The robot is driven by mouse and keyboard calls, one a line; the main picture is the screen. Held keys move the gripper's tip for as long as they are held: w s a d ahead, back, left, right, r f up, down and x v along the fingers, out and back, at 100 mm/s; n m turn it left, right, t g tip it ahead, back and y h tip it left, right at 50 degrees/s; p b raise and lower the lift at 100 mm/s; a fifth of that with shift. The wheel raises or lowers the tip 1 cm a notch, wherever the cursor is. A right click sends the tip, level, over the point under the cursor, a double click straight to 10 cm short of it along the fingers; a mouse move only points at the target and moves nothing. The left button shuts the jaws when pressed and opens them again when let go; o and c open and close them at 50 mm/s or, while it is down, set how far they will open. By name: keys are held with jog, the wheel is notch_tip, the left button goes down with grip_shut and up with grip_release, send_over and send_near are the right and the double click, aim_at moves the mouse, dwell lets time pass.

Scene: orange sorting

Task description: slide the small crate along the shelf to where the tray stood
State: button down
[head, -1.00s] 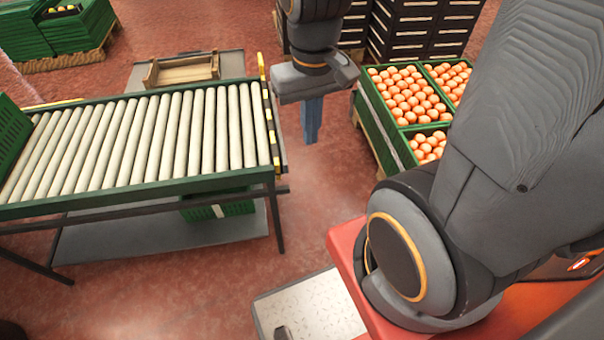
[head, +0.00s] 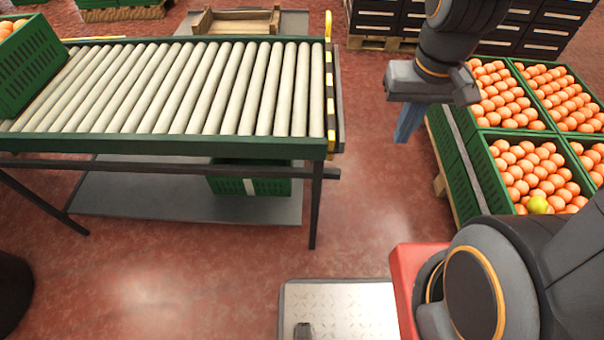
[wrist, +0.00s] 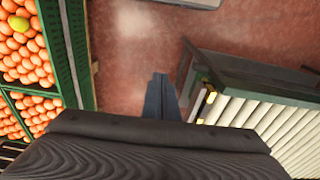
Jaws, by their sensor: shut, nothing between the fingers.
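A small green crate (head: 249,180) with a pale label sits on the low grey shelf (head: 140,195) under the roller conveyor, near its right end. Its upper part is hidden by the conveyor frame. The shelf to its left is bare where it shows. No tray stands on the visible part of the shelf. My gripper (head: 408,125) hangs pointing down, right of the conveyor, over the gap before the orange crates. It is shut and empty, well apart from the small crate. Its blue fingers also show in the wrist view (wrist: 160,95).
The roller conveyor (head: 170,147) has legs and a crossbar in front of the shelf. Green crates of oranges (head: 477,170) stand close on the right; one fruit is yellow-green. Another green crate (head: 35,70) is on the conveyor's left end. Red floor between is clear.

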jog(key=w+f+m+b, duration=0.1)
jog(key=w+f+b, duration=0.3)
jog(key=f+b, duration=0.45)
jog(key=w+f+m+g+y+b, duration=0.1)
jog(key=w+f+b, duration=0.3)
jog(key=f+b, duration=0.45)
jog(key=w+f+m+b, duration=0.1)
jog(key=w+f+b, duration=0.4)
jog(key=f, duration=0.6)
jog(key=w+a+f+m+y+b, duration=0.1)
jog(key=w+a+f+m+y, duration=0.2)
jog(key=w+f+m+y, duration=0.55)
jog(key=w+a+f+m+y, duration=0.3)
jog(key=w+f+m+y, duration=0.2)
jog(key=f+m+y, duration=0.5)
jog(key=a+n+b, duration=0.1)
jog(key=a, duration=0.3)
jog(key=a+f+n+h+b, duration=0.1)
jog(key=a+b, duration=0.1)
jog(key=a, duration=0.3)
jog(key=a+n+b, duration=0.1)
jog(key=a+b, duration=0.1)
jog(key=a, duration=0.3)
jog(key=shift+f+h, duration=0.25)
jog(key=shift+f, duration=0.1)
